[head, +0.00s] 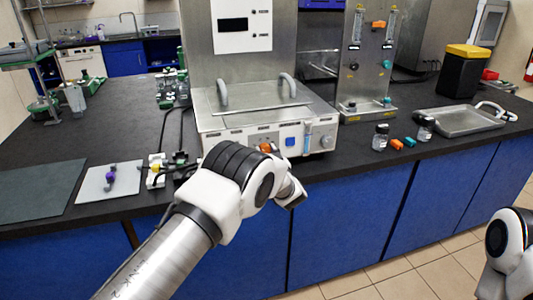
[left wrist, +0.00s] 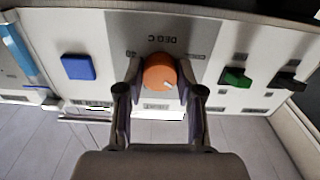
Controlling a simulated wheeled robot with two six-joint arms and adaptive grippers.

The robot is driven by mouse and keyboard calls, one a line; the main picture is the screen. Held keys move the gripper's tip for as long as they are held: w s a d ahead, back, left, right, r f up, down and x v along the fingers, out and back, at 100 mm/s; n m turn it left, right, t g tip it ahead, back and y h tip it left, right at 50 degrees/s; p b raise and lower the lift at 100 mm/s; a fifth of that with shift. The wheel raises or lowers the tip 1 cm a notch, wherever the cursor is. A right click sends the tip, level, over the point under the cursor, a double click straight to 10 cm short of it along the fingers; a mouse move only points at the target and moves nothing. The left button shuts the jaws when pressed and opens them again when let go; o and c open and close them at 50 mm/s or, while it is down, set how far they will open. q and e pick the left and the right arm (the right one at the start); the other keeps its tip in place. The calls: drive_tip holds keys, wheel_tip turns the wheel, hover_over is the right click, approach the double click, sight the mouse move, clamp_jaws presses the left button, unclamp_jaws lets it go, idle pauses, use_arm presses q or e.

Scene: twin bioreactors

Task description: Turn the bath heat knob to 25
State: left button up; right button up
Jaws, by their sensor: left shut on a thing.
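The bath heat knob (left wrist: 159,73) is a round orange dial on the bath's grey front panel, marked "DEG C" in the left wrist view, where the panel shows upside down. A small light pointer mark shows near its lower right edge. My left gripper (left wrist: 160,85) is shut on the knob, one finger on each side. In the head view only a bit of the orange knob (head: 266,148) shows above my left arm, which hides the fingers. The steel water bath (head: 260,115) with two grey handles stands on the dark bench. My right gripper is out of view; only part of my right arm shows.
On the panel, a blue square button (left wrist: 78,67) lies to one side of the knob, and green (left wrist: 236,77) and black (left wrist: 290,80) switches to the other. Vials (head: 380,137) and a steel tray (head: 458,121) stand on the bench at right.

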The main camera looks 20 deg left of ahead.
use_arm(q)
drive_tip(key=m, duration=0.7)
drive_tip(key=shift+r, duration=0.1)
idle(0.4)
drive_tip(key=o, duration=1.2)
drive_tip(key=shift+c, duration=0.2)
